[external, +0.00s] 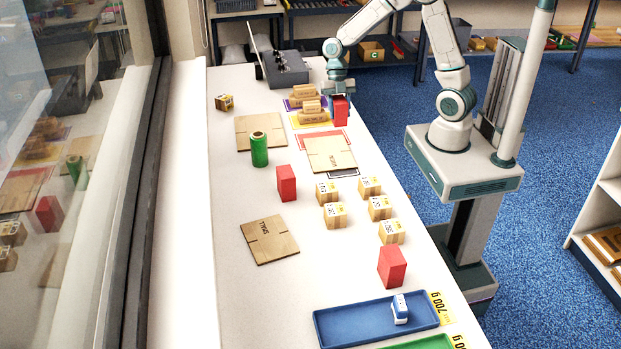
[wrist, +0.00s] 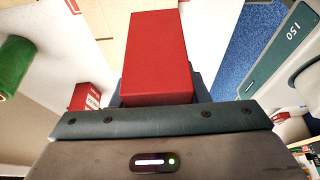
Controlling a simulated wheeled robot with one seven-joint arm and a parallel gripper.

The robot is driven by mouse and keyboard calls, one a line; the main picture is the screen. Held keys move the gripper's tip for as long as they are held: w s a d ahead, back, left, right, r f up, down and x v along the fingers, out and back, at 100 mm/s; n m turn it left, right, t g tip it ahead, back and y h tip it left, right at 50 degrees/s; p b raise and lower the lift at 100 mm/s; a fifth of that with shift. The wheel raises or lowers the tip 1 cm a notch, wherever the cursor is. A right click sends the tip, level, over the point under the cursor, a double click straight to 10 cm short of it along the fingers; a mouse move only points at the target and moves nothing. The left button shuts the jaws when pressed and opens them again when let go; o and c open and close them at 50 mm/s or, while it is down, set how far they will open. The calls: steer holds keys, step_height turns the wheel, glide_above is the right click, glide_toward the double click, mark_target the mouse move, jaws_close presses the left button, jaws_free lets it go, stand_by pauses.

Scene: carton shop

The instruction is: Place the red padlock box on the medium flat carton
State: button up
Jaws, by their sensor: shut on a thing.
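A red box (external: 340,112) is held by my gripper (external: 338,95) at the far right edge of the table, near the yellow mat. In the wrist view the red box (wrist: 158,55) fills the space ahead of the gripper (wrist: 160,100); its lock label does not show. One flat carton (external: 330,154) lies just nearer than the held box, partly over a red outline; its printed word is too small to read surely. Another flat carton (external: 261,132) lies to its left. A third, marked SMALL (external: 269,240), lies nearer. I cannot tell surely which is medium.
Two more red boxes (external: 286,183) (external: 392,266) stand on the table. A green cylinder (external: 259,150), several small numbered cartons (external: 335,215) and a blue tray (external: 330,327) are also there. Stacked brown cartons (external: 311,107) stand left of my gripper.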

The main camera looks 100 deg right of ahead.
steer(key=w+a+f, duration=0.2)
steer(key=w+a, duration=0.1)
steer(key=w+a+f+p, duration=0.1)
steer(key=a+f, duration=0.1)
steer(key=shift+w+a, duration=0.2)
steer(key=shift+f+p, duration=0.4)
steer(key=shift+f, duration=1.65)
steer(key=shift+f, duration=0.2)
steer(key=o, duration=1.1)
